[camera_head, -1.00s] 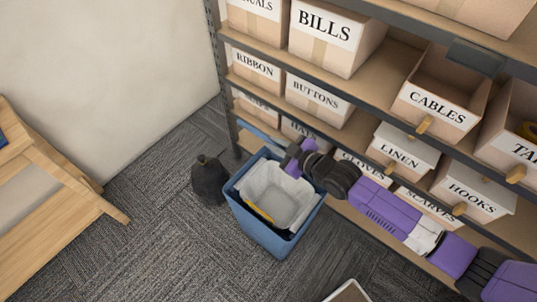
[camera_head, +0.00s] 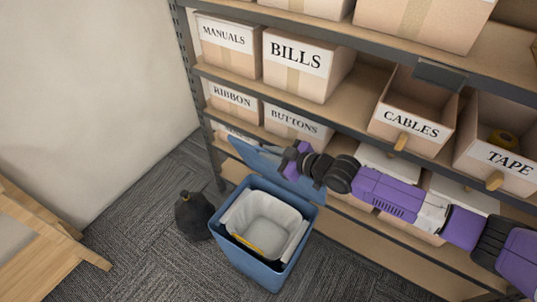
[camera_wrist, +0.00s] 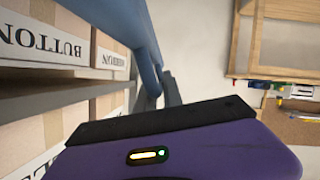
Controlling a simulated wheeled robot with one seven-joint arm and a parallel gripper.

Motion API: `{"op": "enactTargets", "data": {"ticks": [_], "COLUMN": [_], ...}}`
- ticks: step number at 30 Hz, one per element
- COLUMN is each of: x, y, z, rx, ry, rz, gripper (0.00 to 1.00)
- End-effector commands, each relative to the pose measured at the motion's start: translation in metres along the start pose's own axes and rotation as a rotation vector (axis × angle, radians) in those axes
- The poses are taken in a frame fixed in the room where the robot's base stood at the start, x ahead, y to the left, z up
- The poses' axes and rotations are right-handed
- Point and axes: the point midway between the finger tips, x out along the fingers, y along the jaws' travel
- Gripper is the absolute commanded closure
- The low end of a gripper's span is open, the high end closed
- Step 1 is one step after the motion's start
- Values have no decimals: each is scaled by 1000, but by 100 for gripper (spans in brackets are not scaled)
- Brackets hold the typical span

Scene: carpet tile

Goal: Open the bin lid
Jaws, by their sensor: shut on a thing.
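The blue bin (camera_head: 262,262) stands on the carpet in front of the shelf, and its top is uncovered. Inside it a pale grey liner bucket (camera_head: 268,222) and something yellow show. The blue bin lid (camera_head: 254,157) stands raised and tilted at the back of the bin, by the shelf. My purple gripper (camera_head: 291,160) is at the lid's right part and is shut on it, covering some of it. In the wrist view, the lid (camera_wrist: 122,20) is a blue-grey strip at the top, beyond my gripper; the fingertips are hidden there.
The shelf of labelled boxes, such as the buttons box (camera_head: 298,122), is close behind the lid. Wooden furniture (camera_head: 45,245) is at the lower left. Carpet between is clear.

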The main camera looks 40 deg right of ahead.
Motion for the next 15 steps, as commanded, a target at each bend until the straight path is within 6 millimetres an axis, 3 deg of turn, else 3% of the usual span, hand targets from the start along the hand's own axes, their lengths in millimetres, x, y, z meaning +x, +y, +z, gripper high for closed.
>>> {"op": "enactTargets", "data": {"ticks": [4,5,8,15], "x": [0,0,0,0], "y": [1,1,1,0], "z": [2,2,2,1], "rx": [-2,-2,-1,-1], "ry": [-5,-5,-5,-3], "rz": [2,2,2,1], "gripper": [100,87,68,67]}}
